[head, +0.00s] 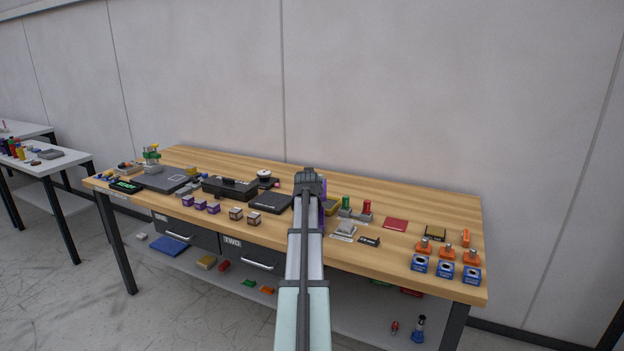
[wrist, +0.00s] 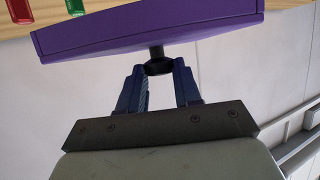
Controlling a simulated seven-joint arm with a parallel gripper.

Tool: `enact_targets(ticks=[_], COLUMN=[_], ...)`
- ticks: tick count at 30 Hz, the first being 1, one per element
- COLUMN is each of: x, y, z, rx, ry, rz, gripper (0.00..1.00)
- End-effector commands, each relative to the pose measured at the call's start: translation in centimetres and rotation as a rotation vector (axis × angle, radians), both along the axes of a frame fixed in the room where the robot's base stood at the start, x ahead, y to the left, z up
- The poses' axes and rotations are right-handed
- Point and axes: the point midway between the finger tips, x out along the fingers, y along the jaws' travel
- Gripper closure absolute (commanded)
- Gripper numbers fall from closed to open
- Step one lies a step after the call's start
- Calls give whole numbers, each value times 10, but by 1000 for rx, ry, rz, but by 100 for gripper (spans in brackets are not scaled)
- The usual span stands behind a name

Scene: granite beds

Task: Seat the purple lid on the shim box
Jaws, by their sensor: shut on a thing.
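My gripper (head: 308,182) is over the middle of the wooden workbench, seen from behind along my arm. In the wrist view its two blue fingers (wrist: 159,85) are shut on the black knob (wrist: 157,62) of the purple lid. The purple lid (wrist: 150,28) spans the top of the wrist view, slightly tilted in the picture. In the head view only a thin purple sliver of the lid (head: 324,204) shows beside my arm. I cannot tell which thing is the shim box; my arm may hide it.
The workbench (head: 400,201) carries a black case (head: 230,187), a dark flat box (head: 271,202) and several small purple blocks (head: 200,204) left of my arm. Red and green cylinders on grey bases (head: 365,212) stand close on the right. Orange and blue fixtures (head: 446,268) fill the right end.

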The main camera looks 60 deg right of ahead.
Motion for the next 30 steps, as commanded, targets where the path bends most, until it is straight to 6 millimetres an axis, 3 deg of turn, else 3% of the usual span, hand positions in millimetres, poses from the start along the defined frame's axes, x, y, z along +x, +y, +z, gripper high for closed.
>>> enact_targets(ticks=[14, 30], x=[0, 0], y=[0, 0], z=[-7, -57], rx=[0, 1], ry=[0, 1], rz=[-1, -1], gripper=[100, 100])
